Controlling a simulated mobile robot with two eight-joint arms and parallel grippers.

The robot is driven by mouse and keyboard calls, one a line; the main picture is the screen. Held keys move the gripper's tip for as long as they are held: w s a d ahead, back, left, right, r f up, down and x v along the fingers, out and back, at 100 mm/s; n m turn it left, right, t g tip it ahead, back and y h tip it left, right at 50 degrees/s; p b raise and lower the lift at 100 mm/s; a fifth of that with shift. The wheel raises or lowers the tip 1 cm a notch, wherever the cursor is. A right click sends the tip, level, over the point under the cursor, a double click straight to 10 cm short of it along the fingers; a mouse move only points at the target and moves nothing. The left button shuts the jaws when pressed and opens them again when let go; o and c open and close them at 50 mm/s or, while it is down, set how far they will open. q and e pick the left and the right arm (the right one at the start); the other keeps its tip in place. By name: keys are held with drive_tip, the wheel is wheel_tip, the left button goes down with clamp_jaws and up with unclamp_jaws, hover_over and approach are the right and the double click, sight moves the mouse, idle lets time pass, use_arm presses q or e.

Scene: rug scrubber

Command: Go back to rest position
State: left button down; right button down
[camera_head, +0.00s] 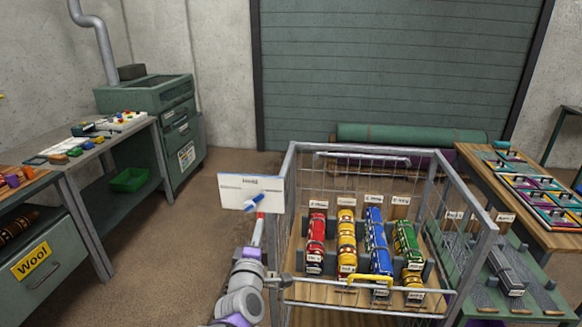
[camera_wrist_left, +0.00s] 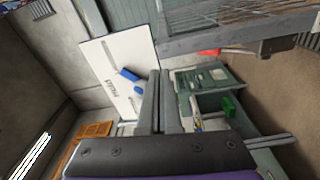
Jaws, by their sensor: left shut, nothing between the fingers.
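My left gripper (camera_head: 257,237) is at the lower middle of the head view, left of the wire cart and just below the white sign. The gripper is small there. In the left wrist view its two grey fingers (camera_wrist_left: 159,100) stand close together, shut and empty, overlapping the lower part of the sign. The white sign (camera_head: 235,185) carries a blue marker (camera_head: 254,203); both show ahead in the left wrist view, the sign (camera_wrist_left: 107,72) and the marker (camera_wrist_left: 130,76). My right gripper is in neither view.
The wire cart (camera_head: 292,195) holds red, yellow, blue and green rolls and stands close to my left arm. A workbench (camera_head: 60,160) with a green bin (camera_head: 129,180) is at the left. A wooden table (camera_head: 482,180) is at the right. Floor between workbench and cart is clear.

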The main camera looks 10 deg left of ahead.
use_arm(q)
drive_tip(key=s+a+f+m+g+p, duration=0.1)
drive_tip(key=s+f+m+g, duration=0.3)
drive_tip(key=s, duration=0.7)
drive_tip(key=s+a+f+m+g+p, duration=0.1)
drive_tip(key=s+f+m+g, duration=0.3)
drive_tip(key=s, duration=0.7)
drive_tip(key=s+a+f+m+g+p, duration=0.1)
drive_tip(key=s+f+m+g, duration=0.3)
drive_tip(key=s+f+m, duration=0.3)
drive_tip(key=s+m, duration=0.1)
drive_tip(key=s, duration=0.3)
drive_tip(key=shift+a+m+g+h, duration=0.2)
drive_tip(key=shift+m+g+h, duration=0.1)
drive_tip(key=shift+m+g, duration=0.1)
